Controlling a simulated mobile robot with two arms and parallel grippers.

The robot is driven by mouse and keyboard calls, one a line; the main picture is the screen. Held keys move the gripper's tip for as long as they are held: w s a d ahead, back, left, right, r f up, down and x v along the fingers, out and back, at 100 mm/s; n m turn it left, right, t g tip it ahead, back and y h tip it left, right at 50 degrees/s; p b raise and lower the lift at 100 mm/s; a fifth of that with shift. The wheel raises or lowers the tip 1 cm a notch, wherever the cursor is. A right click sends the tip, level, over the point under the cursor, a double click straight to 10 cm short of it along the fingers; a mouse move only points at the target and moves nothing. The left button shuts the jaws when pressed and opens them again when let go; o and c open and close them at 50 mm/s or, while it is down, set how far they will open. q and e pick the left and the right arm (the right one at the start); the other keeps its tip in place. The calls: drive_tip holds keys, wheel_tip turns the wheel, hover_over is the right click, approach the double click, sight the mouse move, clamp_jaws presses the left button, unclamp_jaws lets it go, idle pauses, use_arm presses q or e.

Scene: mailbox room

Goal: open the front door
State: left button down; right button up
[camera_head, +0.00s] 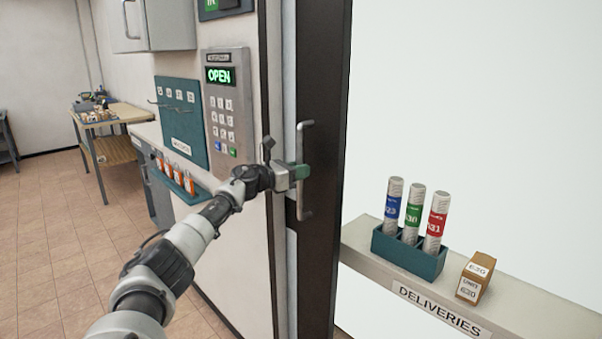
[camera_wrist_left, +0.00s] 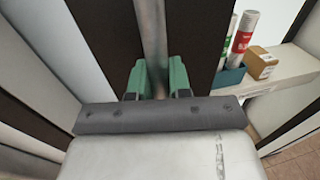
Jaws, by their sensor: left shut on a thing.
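The front door (camera_head: 329,130) is a dark panel seen nearly edge-on in the head view, standing at an angle beside the bright opening. Its vertical grey bar handle (camera_head: 304,208) is on the face toward the left. My left gripper (camera_head: 303,171) has green fingers and is shut on the handle around its middle. In the left wrist view, the handle (camera_wrist_left: 153,35) runs between the green fingers of my left gripper (camera_wrist_left: 158,80). My right gripper is in neither view.
A keypad (camera_head: 228,105) reading OPEN is on the wall left of the door. A DELIVERIES shelf (camera_head: 365,240) to the right holds a teal rack (camera_head: 408,255) of three tubes and a small box (camera_head: 475,276). A wooden table (camera_head: 125,113) stands far left. Tiled floor is clear there.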

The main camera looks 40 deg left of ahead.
use_arm(q)
drive_tip(key=c, duration=1.1)
unclamp_jaws()
drive_tip(key=shift+w+d, duration=0.1)
drive_tip(key=shift+d, duration=0.05)
drive_tip(key=b+v, duration=0.5)
drive_tip(key=v, duration=0.5)
drive_tip(key=shift+s+b, duration=0.35)
drive_tip(key=shift+b, duration=0.05)
